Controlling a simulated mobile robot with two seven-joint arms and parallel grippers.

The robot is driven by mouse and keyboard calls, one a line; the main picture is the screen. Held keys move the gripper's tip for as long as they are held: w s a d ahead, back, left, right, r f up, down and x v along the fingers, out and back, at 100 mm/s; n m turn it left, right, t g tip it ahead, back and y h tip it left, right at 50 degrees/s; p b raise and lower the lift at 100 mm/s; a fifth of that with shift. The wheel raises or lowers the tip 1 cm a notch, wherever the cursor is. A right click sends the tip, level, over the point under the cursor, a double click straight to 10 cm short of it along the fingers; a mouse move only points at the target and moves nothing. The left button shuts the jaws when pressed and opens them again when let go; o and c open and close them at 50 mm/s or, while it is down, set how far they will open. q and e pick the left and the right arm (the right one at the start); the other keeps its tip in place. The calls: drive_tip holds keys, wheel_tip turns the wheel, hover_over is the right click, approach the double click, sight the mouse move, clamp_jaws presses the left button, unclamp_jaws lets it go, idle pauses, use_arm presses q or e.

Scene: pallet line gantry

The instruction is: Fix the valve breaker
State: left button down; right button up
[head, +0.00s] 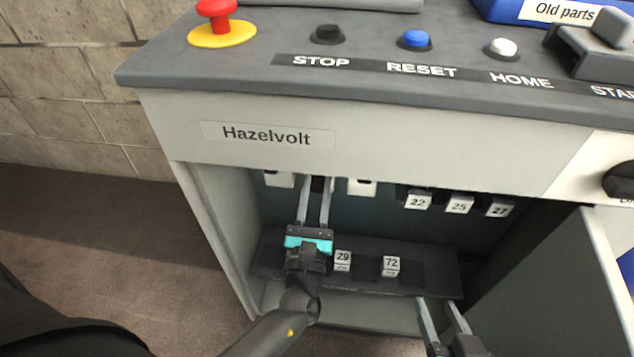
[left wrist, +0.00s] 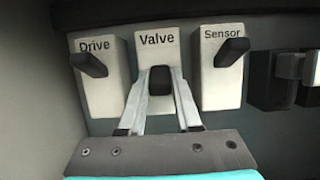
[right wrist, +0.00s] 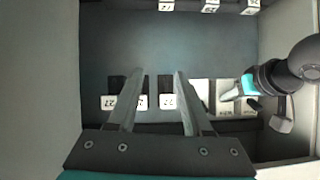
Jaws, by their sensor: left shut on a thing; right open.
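The Valve breaker (left wrist: 157,50) is a white block with a black lever, between the Drive breaker (left wrist: 103,95) and the Sensor breaker (left wrist: 217,85) in the left wrist view. My left gripper (head: 315,184) is shut on the Valve breaker's black lever (left wrist: 160,80), one finger on each side. In the head view its fingers hide most of that breaker; the Drive breaker (head: 278,180) and Sensor breaker (head: 362,187) show on either side. My right gripper (head: 437,306) is open and empty, low at the cabinet's right; it also shows in the right wrist view (right wrist: 158,80).
Blocks marked 22 (head: 417,202), 25 (head: 459,205) and 27 (head: 498,209) hang in the upper row. Blocks 29 (head: 343,260) and 72 (head: 391,266) sit on the lower shelf (head: 435,272). An open door (head: 580,285) bounds the right; the console top (head: 280,70) overhangs.

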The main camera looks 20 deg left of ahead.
use_arm(q)
drive_tip(key=shift+r+p, duration=0.15)
drive_tip(key=shift+p, duration=0.2)
drive_tip(key=g+p, duration=0.1)
drive_tip(key=p, duration=0.1)
drive_tip(key=r+g+p, duration=0.1)
drive_tip(key=p, duration=0.2)
drive_tip(key=shift+s+h, duration=0.1)
drive_tip(key=shift+h, duration=0.2)
drive_tip(key=g+p, duration=0.1)
drive_tip(key=p, duration=0.2)
drive_tip(key=shift+r+p, duration=0.1)
drive_tip(key=shift+p, duration=0.2)
drive_tip(key=shift+g, duration=0.3)
use_arm(e)
drive_tip(key=s+d+f+g+h, duration=0.2)
drive_tip(key=s+d+f+g, duration=0.2)
drive_tip(key=f, duration=0.2)
drive_tip(key=s+d+f+g+h, duration=0.2)
drive_tip(key=s+d+f+g, duration=0.2)
drive_tip(key=f, duration=0.2)
drive_tip(key=shift+s+f+g, duration=0.2)
drive_tip(key=shift+g, duration=0.1)
use_arm(q)
drive_tip(key=c, duration=0.6)
unclamp_jaws()
drive_tip(key=shift+s, duration=0.1)
